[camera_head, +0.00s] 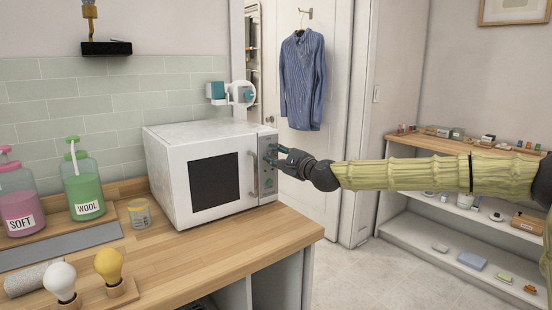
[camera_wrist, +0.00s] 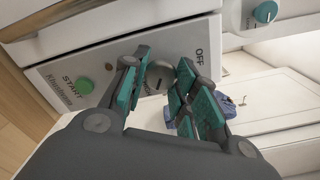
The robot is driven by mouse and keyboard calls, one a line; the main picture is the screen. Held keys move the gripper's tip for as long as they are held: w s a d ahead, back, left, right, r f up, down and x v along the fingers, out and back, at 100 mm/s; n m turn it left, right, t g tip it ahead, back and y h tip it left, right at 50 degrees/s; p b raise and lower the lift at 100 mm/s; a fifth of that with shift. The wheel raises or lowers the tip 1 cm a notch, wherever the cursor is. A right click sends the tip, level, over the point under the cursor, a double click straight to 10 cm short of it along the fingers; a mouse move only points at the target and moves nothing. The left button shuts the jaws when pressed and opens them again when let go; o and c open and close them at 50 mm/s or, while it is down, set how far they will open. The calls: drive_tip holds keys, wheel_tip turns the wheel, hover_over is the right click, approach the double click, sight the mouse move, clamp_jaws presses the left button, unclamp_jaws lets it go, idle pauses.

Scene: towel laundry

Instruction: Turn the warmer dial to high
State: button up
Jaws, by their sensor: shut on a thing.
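The warmer (camera_head: 206,139) is a white box with a dark window, standing on the wooden counter. Its grey control panel (camera_head: 267,187) is on the right of the door handle. My gripper (camera_head: 275,155) reaches the panel from the right. In the wrist view, my gripper's teal-padded fingers (camera_wrist: 163,72) are closed around a grey round dial (camera_wrist: 158,80) on the panel. The word OFF is printed beside the dial, and a green START button (camera_wrist: 85,86) is farther left. The fingers partly cover the dial and its other markings, so I cannot tell its setting.
A small white device with a teal knob (camera_wrist: 265,12) is near the warmer. Green WOOL (camera_head: 84,188) and pink SOFT (camera_head: 17,201) bottles, a small jar (camera_head: 139,213) and two bulbs stand on the left of the counter (camera_head: 205,262). A striped shirt (camera_head: 302,80) hangs behind.

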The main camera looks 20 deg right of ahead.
drive_tip(key=shift+d+f, duration=0.1)
drive_tip(key=shift+d, duration=0.1)
drive_tip(key=o, duration=1)
drive_tip(key=shift+d, duration=0.1)
drive_tip(key=shift+a, duration=0.25)
drive_tip(key=shift+s+d, duration=0.4)
drive_tip(key=shift+s, duration=0.2)
drive_tip(key=v, duration=1)
drive_tip(key=shift+s, duration=0.3)
drive_tip(key=shift+d, duration=0.1)
